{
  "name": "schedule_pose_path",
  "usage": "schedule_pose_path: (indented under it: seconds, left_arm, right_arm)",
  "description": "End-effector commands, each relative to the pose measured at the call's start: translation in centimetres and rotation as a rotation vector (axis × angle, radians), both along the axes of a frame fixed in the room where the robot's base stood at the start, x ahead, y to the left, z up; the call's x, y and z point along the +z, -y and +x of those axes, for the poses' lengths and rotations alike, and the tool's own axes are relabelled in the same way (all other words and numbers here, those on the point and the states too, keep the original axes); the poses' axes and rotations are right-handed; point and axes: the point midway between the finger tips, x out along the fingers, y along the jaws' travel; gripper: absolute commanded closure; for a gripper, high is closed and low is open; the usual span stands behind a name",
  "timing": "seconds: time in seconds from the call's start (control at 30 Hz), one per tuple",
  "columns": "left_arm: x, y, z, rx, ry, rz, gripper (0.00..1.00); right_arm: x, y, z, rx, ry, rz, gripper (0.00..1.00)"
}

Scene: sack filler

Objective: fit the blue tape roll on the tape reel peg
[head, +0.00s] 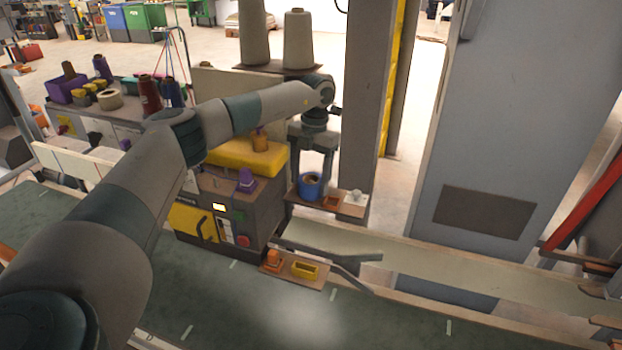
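The blue tape roll (311,192) stands on a small brown shelf at the right side of the filler machine, its hole facing up. My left gripper (312,172) points down right at the roll, with its two fingers spread apart. The fingers look to be at either side of the roll's upper part; whether they touch it is not clear. I cannot tell for sure which part is the tape reel peg. A purple stepped piece (247,181) stands on the machine and an orange piece (272,259) on a low board in front. My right gripper is not in view.
The dark filler machine (268,215) with a yellow top is left of the shelf. A yellow tray (305,270) lies on the low board. A grey post (366,90) rises behind.

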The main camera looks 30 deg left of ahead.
Motion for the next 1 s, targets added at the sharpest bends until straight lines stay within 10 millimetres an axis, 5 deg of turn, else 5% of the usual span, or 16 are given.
schedule_pose_path:
  seconds: [0.47, 1.0]
  left_arm:
    - [0.7, 0.8, 0.2, -0.012, 0.001, -0.012, 0.27]
    - [9.0, 0.6, 1.2, -0.007, 0.003, -0.008, 0.27]
  right_arm:
    - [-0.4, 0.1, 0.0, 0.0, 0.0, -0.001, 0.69]
    - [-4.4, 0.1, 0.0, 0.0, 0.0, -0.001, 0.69]
